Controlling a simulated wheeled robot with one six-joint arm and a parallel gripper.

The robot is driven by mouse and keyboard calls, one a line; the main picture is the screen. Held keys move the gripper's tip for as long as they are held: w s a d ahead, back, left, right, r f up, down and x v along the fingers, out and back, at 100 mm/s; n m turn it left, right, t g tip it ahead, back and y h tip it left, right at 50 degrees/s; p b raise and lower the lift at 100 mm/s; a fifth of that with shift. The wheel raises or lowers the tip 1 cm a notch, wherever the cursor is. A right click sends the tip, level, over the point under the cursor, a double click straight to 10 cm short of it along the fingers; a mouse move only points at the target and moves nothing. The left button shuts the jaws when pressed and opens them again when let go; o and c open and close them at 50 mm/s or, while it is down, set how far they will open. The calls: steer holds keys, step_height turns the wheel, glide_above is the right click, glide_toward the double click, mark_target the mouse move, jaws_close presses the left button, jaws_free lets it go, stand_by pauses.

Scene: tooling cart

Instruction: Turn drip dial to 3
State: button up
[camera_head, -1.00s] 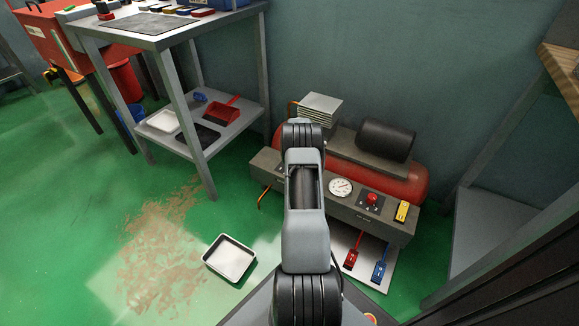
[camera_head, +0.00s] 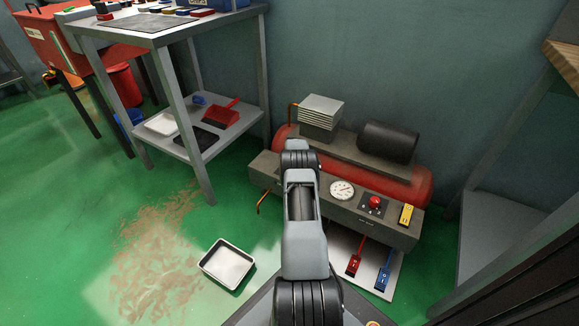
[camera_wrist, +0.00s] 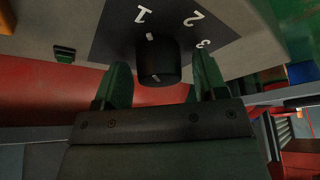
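The drip dial (camera_wrist: 158,62) is a black round knob on a dark plate with white numbers 1, 2 and 3, seen in the wrist view. Its white mark points toward the 1. My gripper (camera_wrist: 162,78) has two green fingers, one on each side of the knob. The fingers are apart, with narrow gaps showing between them and the knob. In the head view my own arm hides the dial and the gripper.
The compressor's grey panel (camera_head: 325,203) carries a pressure gauge (camera_head: 342,190), a red button (camera_head: 375,203) and a yellow switch (camera_head: 406,214). Red (camera_head: 354,264) and blue (camera_head: 383,276) pedals sit below. A white tray (camera_head: 228,264) lies on the green floor. A grey cart (camera_head: 186,100) stands left.

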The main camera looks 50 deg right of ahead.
steer(key=c, duration=0.8)
steer(key=shift+m, duration=0.3)
steer(key=m+g+h+b, duration=0.1)
steer(key=m, duration=0.1)
steer(key=shift+m, duration=0.4)
steer(key=m+g, duration=0.1)
steer(key=m, duration=0.2)
steer(key=shift+m+h, duration=0.3)
steer(key=shift+h, duration=0.1)
steer(key=m+g, duration=0.1)
steer(key=m, duration=0.2)
steer(key=m+g, duration=0.1)
steer(key=m, duration=0.2)
steer(key=shift+m+g, duration=0.3)
steer(key=shift+g, duration=0.1)
